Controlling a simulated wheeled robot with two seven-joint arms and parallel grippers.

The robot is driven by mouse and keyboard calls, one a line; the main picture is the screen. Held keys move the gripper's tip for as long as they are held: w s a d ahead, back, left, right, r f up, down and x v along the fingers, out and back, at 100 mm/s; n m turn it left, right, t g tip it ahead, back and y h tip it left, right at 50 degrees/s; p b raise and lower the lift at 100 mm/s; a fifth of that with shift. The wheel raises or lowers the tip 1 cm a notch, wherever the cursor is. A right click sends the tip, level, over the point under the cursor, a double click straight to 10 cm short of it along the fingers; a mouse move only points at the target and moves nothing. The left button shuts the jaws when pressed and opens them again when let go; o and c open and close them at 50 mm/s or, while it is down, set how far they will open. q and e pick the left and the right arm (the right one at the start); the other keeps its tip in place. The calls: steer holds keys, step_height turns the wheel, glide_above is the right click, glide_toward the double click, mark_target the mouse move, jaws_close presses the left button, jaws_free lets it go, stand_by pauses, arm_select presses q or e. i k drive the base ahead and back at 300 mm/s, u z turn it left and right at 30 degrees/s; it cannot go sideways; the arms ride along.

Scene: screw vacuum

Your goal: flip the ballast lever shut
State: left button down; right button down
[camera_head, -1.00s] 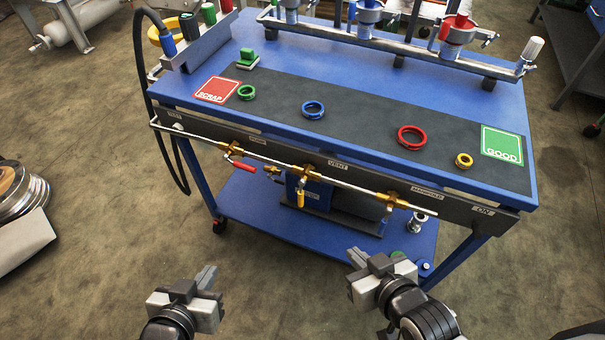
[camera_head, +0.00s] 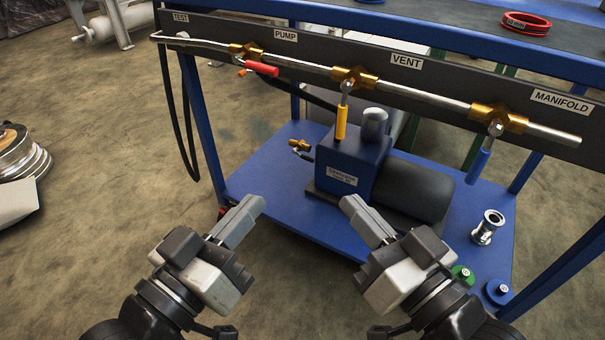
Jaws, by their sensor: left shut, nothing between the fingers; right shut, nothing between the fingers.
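The pump (camera_head: 352,170) is a dark blue box with a white label on the cart's lower shelf. A small brass fitting with a dark lever-like part (camera_head: 301,147) sticks out at the pump's left side; it looks like the ballast valve, but its lever's position is too small to tell. My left gripper (camera_head: 256,205) is shut and empty, in front of the shelf and below left of that fitting. My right gripper (camera_head: 348,202) is shut and empty, in front of the pump's base. Neither visibly touches anything.
Above the pump runs a pipe with a red lever (camera_head: 262,69) under PUMP, a yellow lever (camera_head: 341,122) under VENT and a blue lever (camera_head: 478,166) under MANIFOLD. A metal flanged piece (camera_head: 488,227) stands on the blue shelf (camera_head: 262,160). A blue cart leg (camera_head: 204,125) stands left.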

mark_target(295, 151)
steer(key=z, duration=3.25)
steer(key=k, duration=0.8)
steer(key=u, duration=1.8)
